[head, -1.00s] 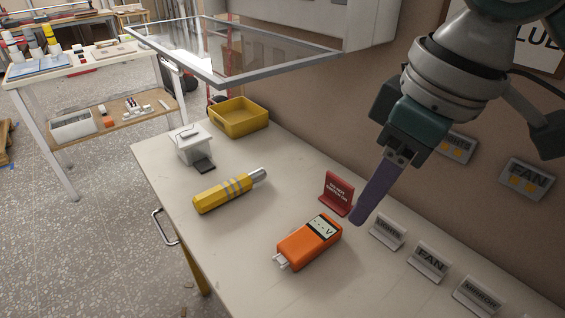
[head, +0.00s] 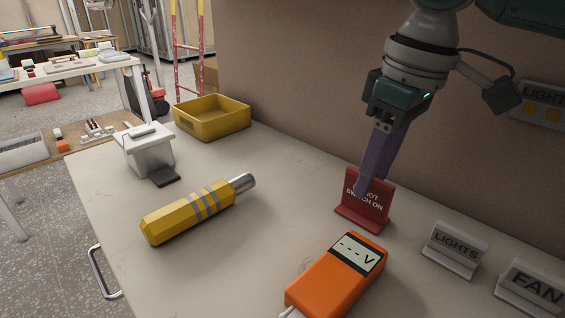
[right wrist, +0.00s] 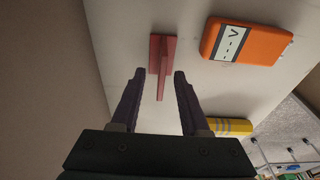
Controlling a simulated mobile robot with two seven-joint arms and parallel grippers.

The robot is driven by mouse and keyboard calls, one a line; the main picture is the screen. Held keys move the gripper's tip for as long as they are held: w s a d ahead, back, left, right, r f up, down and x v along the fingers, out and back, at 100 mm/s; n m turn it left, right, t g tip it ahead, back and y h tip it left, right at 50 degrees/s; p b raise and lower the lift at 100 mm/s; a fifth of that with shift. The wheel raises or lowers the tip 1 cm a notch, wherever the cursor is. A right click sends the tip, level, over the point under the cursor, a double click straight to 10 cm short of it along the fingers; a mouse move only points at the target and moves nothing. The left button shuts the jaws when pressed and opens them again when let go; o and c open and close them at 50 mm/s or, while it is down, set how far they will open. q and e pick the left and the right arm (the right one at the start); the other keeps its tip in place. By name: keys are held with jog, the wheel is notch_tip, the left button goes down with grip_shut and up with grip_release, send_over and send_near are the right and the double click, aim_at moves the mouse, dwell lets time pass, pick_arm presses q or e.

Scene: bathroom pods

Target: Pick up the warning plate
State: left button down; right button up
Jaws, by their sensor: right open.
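The red warning plate (head: 369,203) stands upright on its base on the bench, its white lettering partly hidden by my gripper. My right gripper (head: 361,188) points down over the plate, just behind or beside its top in the head view. In the right wrist view, the open right gripper (right wrist: 158,74) has its two purple fingers on either side of the plate (right wrist: 163,66), with gaps on both sides. I cannot tell how deep the fingers reach around it. My left gripper is not in view.
An orange meter (head: 335,280) lies close in front of the plate. The LIGHTS sign (head: 454,249) and FAN sign (head: 533,289) stand to its right. A yellow tool (head: 192,213), a white box (head: 148,150) and a yellow tray (head: 212,118) are to the left. The wall rises behind.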

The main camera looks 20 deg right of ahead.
aim_at(363, 213)
jog(key=f, duration=0.4)
jog(key=shift+w+a+b, duration=0.15)
jog(key=shift+a+b, duration=0.05)
jog(key=shift+b, duration=0.15)
grip_shut()
